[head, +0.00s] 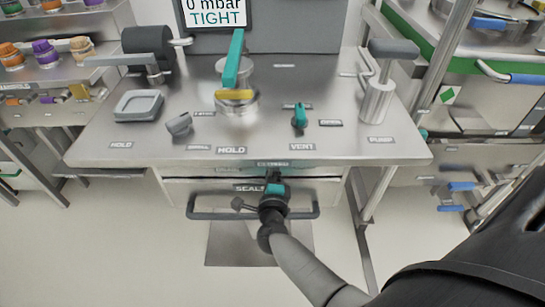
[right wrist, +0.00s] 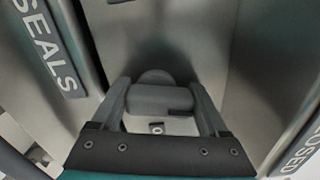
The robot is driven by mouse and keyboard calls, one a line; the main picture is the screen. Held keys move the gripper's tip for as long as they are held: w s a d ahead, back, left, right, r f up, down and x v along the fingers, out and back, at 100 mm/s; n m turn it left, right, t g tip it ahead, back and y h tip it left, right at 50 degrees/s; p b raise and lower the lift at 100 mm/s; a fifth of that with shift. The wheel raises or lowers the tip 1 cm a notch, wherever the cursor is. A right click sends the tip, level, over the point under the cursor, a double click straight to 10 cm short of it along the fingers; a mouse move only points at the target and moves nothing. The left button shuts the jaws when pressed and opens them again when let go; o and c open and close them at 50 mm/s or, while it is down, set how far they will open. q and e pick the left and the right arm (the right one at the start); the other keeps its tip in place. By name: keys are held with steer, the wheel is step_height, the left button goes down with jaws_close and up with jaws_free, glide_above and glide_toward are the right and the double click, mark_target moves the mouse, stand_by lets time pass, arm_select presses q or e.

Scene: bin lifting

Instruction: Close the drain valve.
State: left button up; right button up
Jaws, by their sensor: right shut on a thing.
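The drain valve's grey handle (right wrist: 160,98) shows in the right wrist view, a rounded bar between my fingers, with a dark round part behind it. My right gripper (right wrist: 162,108) is shut on this handle, one finger on each side. A label reading CLOSED (right wrist: 298,148), partly cut off, sits at the lower right of that view. In the head view my right gripper (head: 273,187) is under the front edge of the bench, in front of the SEALS drawer; my wrist hides the valve there. My left gripper is in neither view.
The steel bench (head: 150,140) carries a teal lever (head: 233,60), a teal vent knob (head: 299,118), a pump handle (head: 393,50) and a grey tray (head: 139,105). The display (head: 213,14) reads 0 mbar TIGHT. The drawer's dark bar handle (head: 210,215) lies close to my right wrist.

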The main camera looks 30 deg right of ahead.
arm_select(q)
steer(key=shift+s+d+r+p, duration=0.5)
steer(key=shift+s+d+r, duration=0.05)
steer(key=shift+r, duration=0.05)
arm_select(e)
steer(key=shift+a+n, duration=0.1)
steer(key=shift+n, duration=1)
steer(key=shift+f, duration=0.1)
steer(key=o, duration=1.2)
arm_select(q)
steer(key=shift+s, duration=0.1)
arm_select(e)
steer(key=shift+o, duration=0.2)
